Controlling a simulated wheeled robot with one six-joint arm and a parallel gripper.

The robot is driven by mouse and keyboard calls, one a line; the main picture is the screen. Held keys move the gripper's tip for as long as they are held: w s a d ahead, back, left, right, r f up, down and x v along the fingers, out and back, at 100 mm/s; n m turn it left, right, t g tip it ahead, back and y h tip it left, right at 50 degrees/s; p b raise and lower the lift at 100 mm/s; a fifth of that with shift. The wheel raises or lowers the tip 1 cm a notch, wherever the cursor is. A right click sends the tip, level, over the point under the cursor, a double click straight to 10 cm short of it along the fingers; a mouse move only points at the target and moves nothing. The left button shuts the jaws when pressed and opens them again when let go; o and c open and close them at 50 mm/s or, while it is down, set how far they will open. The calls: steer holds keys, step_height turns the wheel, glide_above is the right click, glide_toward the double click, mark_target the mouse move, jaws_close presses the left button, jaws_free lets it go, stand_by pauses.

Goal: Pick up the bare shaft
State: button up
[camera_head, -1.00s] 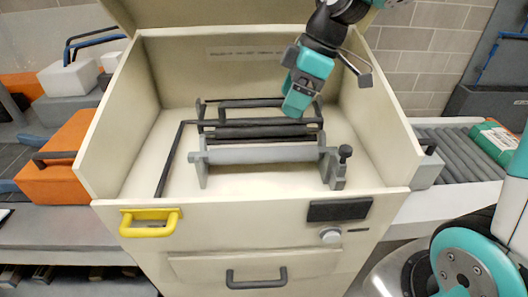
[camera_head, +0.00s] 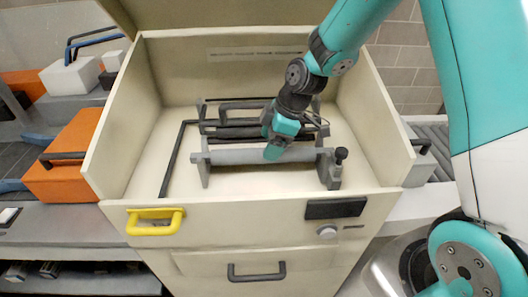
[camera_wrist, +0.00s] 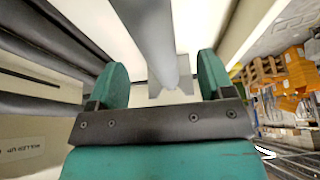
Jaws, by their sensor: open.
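The bare shaft (camera_head: 232,157) is a plain light grey cylinder lying level across a grey cradle (camera_head: 204,176) inside the open cream box. My gripper (camera_head: 274,150) is down in the box at the shaft, right of its middle. In the wrist view the shaft (camera_wrist: 148,38) runs between my two green fingers, with a gap on each side. The gripper is open and not closed on it. My gripper hides part of the shaft in the head view. How deep the fingers reach around it is hard to tell.
Black rollers (camera_head: 222,133) lie just behind the shaft and also show left of my fingers in the wrist view (camera_wrist: 52,45). A post with a black knob (camera_head: 340,155) stands at the cradle's right end. The box walls (camera_head: 128,110) enclose the space.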

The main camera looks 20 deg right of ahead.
mark_target(241, 156)
steer(key=shift+p+x, duration=0.75)
steer(key=shift+x, duration=1.3)
steer(key=shift+w+d, duration=0.1)
steer(key=shift+c, duration=0.4)
steer(key=c, duration=1.1)
steer(key=shift+c, duration=0.5)
steer(key=shift+r, duration=0.1)
